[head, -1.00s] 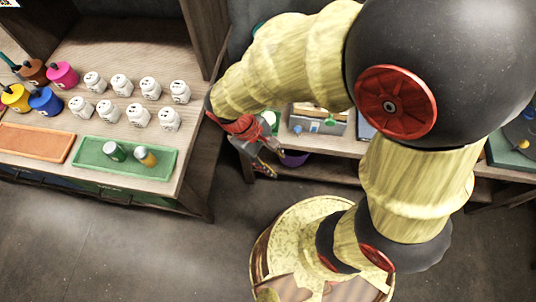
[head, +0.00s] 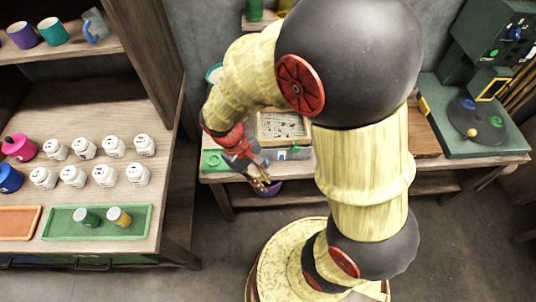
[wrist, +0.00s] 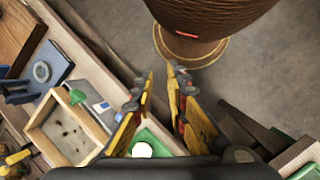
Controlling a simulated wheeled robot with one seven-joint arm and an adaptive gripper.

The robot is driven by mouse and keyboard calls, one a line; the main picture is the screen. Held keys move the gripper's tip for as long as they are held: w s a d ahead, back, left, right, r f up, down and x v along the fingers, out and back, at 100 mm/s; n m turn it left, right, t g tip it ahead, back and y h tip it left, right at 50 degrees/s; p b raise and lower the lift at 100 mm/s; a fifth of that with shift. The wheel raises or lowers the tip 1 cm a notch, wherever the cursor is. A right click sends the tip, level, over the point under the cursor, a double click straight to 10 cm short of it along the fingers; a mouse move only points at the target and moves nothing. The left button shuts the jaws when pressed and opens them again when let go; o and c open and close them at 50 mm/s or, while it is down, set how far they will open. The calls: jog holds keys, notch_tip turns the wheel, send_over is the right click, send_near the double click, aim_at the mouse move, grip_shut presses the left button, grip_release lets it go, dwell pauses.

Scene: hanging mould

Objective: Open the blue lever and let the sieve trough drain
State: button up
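The sieve trough (head: 285,127) is a wooden-framed box with a grey patterned inside, on the bench at the back in the head view. A wooden box with dark specks inside, apparently the same trough (wrist: 66,132), shows at left in the wrist view. A small blue part (head: 282,155), possibly the lever, is on its front; it also seems to show in the wrist view (wrist: 101,106). A green knob (wrist: 77,96) is beside it. My gripper (head: 263,180) hangs before the bench's front edge, apart from the trough. Its fingers (wrist: 161,72) are apart, with nothing between them.
A green tray (head: 215,160) lies left of the trough. A dark green machine (head: 470,125) stands on the bench at right. A shelf with white jars (head: 100,165) stands at left. Floor between is clear.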

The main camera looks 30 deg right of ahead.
jog(key=w+d+f+m, duration=0.1)
jog(key=w+d+m, duration=0.2)
jog(key=w+d+f+m+y+p, duration=0.1)
jog(key=w+d+m, duration=0.2)
jog(key=d+m, duration=0.1)
jog(key=w+d+f+m+p, duration=0.1)
jog(key=w+d+f+m, duration=0.1)
jog(key=w+d+m, duration=0.1)
jog(key=shift+w+d+m+y, duration=0.3)
jog(key=shift+d+m+y, duration=0.1)
jog(key=shift+d+m, duration=0.15)
grip_shut()
jog(key=m+t, duration=0.1)
jog(key=m, duration=0.6)
send_over(267, 163)
jog(key=w+d, duration=0.3)
jog(key=m, duration=0.3)
jog(key=w+b+x, duration=0.1)
jog(key=x, duration=0.9)
jog(key=shift+f, duration=0.25)
jog(key=shift+w+a+h+b, duration=0.1)
jog(key=shift+a+h+b, duration=0.15)
jog(key=shift+b, duration=0.2)
